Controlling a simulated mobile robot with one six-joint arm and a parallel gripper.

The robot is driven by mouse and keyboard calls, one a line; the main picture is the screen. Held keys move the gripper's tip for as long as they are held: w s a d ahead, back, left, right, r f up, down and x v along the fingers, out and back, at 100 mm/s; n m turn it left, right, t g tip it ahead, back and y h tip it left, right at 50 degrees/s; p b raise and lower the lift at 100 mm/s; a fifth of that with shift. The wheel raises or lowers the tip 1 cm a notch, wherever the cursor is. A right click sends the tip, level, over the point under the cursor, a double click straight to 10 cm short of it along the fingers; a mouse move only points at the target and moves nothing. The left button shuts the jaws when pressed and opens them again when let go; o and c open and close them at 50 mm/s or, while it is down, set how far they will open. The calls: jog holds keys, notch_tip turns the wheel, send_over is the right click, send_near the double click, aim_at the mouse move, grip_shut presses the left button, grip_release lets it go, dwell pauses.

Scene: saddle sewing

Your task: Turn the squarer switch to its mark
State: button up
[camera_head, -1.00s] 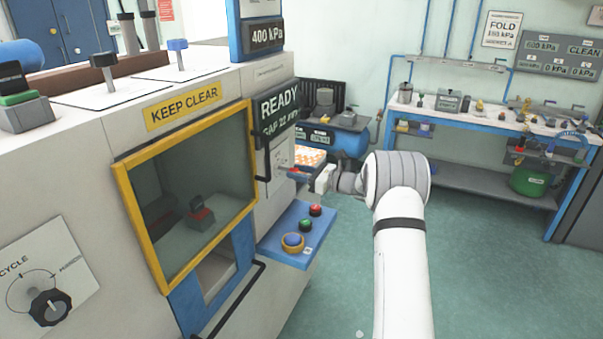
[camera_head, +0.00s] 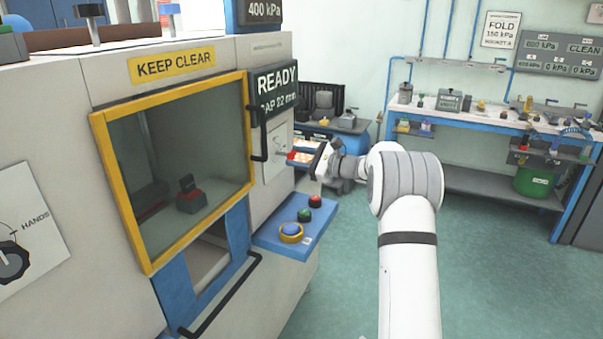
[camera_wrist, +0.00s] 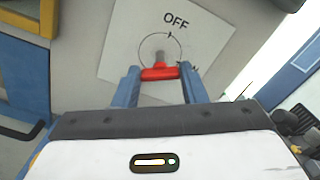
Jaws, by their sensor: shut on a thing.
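The red switch handle (camera_wrist: 158,72) shows in the wrist view on a pale plate (camera_wrist: 120,50). The plate carries a thin dial circle and the word OFF above it. A small dark tick sits at the circle's top, and more dark marks show at its lower right, partly hidden by a finger. My gripper (camera_wrist: 159,76) has its two blue fingers on either side of the red handle, shut on it. In the head view my gripper (camera_head: 312,163) is at the plate (camera_head: 279,152) on the machine's right end. The handle's pointing direction is unclear.
A blue button shelf (camera_head: 297,228) with several buttons juts out just below my gripper. The yellow-framed window (camera_head: 178,165) and black handles are to its left. A dial marked HANDS (camera_head: 12,262) is at far left. A workbench (camera_head: 480,115) stands behind; floor at right is clear.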

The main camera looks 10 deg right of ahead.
jog(key=n+b, duration=0.3)
jog(key=b, duration=0.1)
jog(key=n+b, duration=0.4)
jog(key=b, duration=0.1)
jog(key=n+b, duration=0.3)
jog(key=b, duration=0.2)
jog(key=shift+a+f, duration=0.2)
jog(key=shift+a, duration=0.05)
jog(key=shift+r+n+b, duration=0.1)
jog(key=shift+n+b, duration=0.8)
jog(key=shift+n, duration=0.1)
jog(key=shift+r, duration=0.1)
jog(key=o, duration=0.7)
jog(key=shift+a, duration=0.1)
jog(key=o, duration=0.3)
jog(key=shift+d, duration=0.25)
